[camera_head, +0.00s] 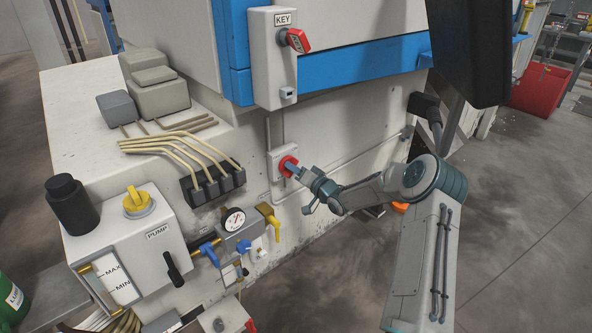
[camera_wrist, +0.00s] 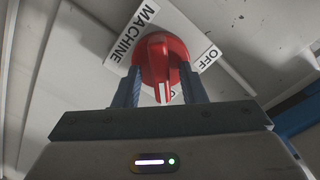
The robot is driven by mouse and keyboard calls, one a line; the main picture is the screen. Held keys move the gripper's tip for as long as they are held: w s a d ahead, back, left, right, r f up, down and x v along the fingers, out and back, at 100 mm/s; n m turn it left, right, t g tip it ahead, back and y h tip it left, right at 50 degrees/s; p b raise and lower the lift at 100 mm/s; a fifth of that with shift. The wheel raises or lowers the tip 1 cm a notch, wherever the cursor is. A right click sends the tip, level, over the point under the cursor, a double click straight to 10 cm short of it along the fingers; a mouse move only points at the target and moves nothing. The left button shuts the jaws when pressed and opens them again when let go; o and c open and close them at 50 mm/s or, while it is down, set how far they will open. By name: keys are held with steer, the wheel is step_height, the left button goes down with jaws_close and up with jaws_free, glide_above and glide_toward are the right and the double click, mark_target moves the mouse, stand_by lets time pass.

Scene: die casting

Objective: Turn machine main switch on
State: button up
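The machine main switch (camera_wrist: 160,58) is a red rotary knob with a raised grip bar, on a pale box labelled MACHINE and OFF. The bar's white-marked end points down in the wrist view, away from the OFF label (camera_wrist: 208,59); another label below is mostly hidden. In the head view the red switch (camera_head: 286,165) sits on the machine's side wall. My gripper (camera_wrist: 161,88) has its two fingers on either side of the bar, with visible gaps, so it is open. In the head view my gripper (camera_head: 295,171) is right at the switch, which it partly covers.
A KEY box (camera_head: 273,60) with a red knob is above the switch. A pump unit (camera_head: 135,232) with a yellow knob, a gauge (camera_head: 234,219) and valve handles are to the left. A black panel (camera_head: 468,50) hangs at upper right. Floor at right is open.

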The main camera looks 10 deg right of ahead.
steer(key=shift+r, duration=0.1)
steer(key=p+v, duration=0.1)
steer(key=v, duration=1.2)
steer(key=shift+s+d+p, duration=0.2)
steer(key=shift+s+p, duration=0.1)
steer(key=shift+s, duration=0.05)
